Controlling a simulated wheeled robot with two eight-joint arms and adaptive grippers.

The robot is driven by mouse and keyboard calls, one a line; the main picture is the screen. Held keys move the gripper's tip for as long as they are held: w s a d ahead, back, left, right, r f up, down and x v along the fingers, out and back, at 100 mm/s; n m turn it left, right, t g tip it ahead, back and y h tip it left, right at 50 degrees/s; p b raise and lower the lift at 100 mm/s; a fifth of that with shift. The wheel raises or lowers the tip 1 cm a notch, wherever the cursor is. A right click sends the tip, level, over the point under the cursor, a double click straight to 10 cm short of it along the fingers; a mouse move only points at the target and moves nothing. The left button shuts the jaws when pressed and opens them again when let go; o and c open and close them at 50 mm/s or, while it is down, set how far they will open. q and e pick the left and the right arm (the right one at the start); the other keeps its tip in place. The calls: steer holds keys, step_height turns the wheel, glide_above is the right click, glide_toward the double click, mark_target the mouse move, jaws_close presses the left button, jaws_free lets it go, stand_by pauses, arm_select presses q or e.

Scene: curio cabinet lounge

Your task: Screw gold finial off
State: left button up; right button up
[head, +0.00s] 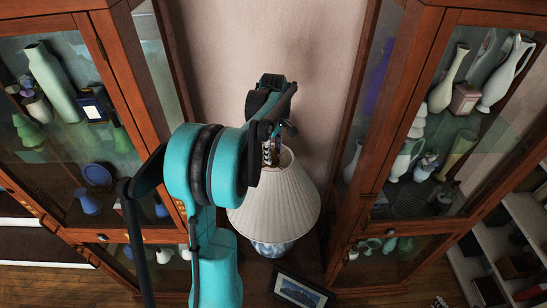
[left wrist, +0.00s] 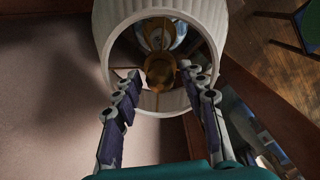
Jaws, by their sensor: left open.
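A lamp with a pleated white shade (head: 275,203) and a blue-and-white base (head: 271,248) stands in the corner between two cabinets. My left gripper (head: 270,150) is at the top of the shade in the head view. In the left wrist view, I look down into the shade (left wrist: 101,30) through its round top opening. A gold finial (left wrist: 160,68) shows near the middle of the opening, dim and partly in shadow. My left gripper (left wrist: 160,80) is open, one finger on each side of the finial. I cannot tell whether either finger touches it. My right gripper is not in view.
Glass-fronted wooden cabinets with vases stand left (head: 119,75) and right (head: 401,90) of the lamp, close to my arm. A framed picture (head: 300,290) lies in front of the lamp base. A pale wall (head: 270,40) is behind.

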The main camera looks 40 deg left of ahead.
arm_select(q)
steer(key=m, duration=0.4)
steer(key=shift+m, duration=0.3)
steer(key=m, duration=0.5)
steer(key=shift+b, duration=0.35)
steer(key=m, duration=0.5)
steer(key=shift+m, duration=0.4)
steer(key=m, duration=1)
steer(key=shift+m+b, duration=0.35)
steer(key=shift+m, duration=0.05)
steer(key=m, duration=1.6)
jaws_close()
steer(key=n, duration=1.4)
steer(key=shift+n+b, duration=0.3)
steer(key=n, duration=0.6)
steer(key=shift+r+n, duration=0.1)
steer(key=shift+n, duration=0.2)
steer(key=n, duration=0.4)
steer(key=shift+n, duration=0.4)
steer(key=n, duration=0.3)
steer(key=shift+n, duration=0.3)
